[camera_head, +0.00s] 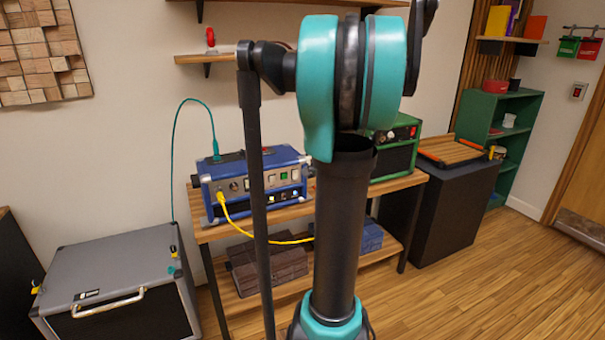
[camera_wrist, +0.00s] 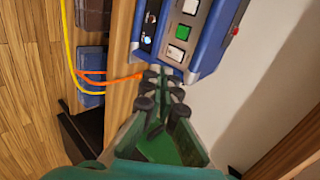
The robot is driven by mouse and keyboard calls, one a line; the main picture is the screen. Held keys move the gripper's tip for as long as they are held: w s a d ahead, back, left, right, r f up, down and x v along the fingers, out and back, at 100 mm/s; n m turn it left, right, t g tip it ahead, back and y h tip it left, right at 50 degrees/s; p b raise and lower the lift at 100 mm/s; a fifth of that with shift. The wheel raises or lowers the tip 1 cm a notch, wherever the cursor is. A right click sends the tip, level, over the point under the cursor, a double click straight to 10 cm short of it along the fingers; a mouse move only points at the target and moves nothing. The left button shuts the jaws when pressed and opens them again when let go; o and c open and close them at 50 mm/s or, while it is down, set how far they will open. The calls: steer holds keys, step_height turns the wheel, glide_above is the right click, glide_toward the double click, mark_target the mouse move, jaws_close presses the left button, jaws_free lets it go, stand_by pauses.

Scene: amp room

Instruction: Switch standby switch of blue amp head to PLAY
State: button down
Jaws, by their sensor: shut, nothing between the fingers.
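The blue amp head (camera_head: 255,178) stands on the wooden table left of my arm in the head view. Its front panel carries knobs and a row of square switches, white, green (camera_head: 283,177) and white. In the wrist view the amp (camera_wrist: 211,40) is at the top, turned sideways, with the green switch (camera_wrist: 183,31) and white switches (camera_wrist: 176,53) beside it. My gripper (camera_wrist: 164,78) is shut and empty, close to the amp's near end below the switches; contact cannot be told. Switch labels and positions are unreadable. My arm hides the gripper in the head view.
A yellow cable (camera_head: 240,234) hangs from the amp's front, and an orange cable end (camera_wrist: 128,76) shows left of my fingers. A green amp (camera_head: 394,150) stands right of the blue one. The table (camera_head: 218,231) has a lower shelf with bricks. A grey cabinet (camera_head: 110,265) stands left.

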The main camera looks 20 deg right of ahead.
steer(key=shift+w+d+r, duration=0.15)
steer(key=shift+d+r, duration=0.05)
steer(key=shift+d, duration=0.35)
glide_toward(295, 174)
steer(key=w+f, duration=0.3)
steer(key=f, duration=0.1)
steer(key=shift+w+a, duration=0.1)
steer(key=shift+w, duration=0.65)
steer(key=shift+w, duration=0.1)
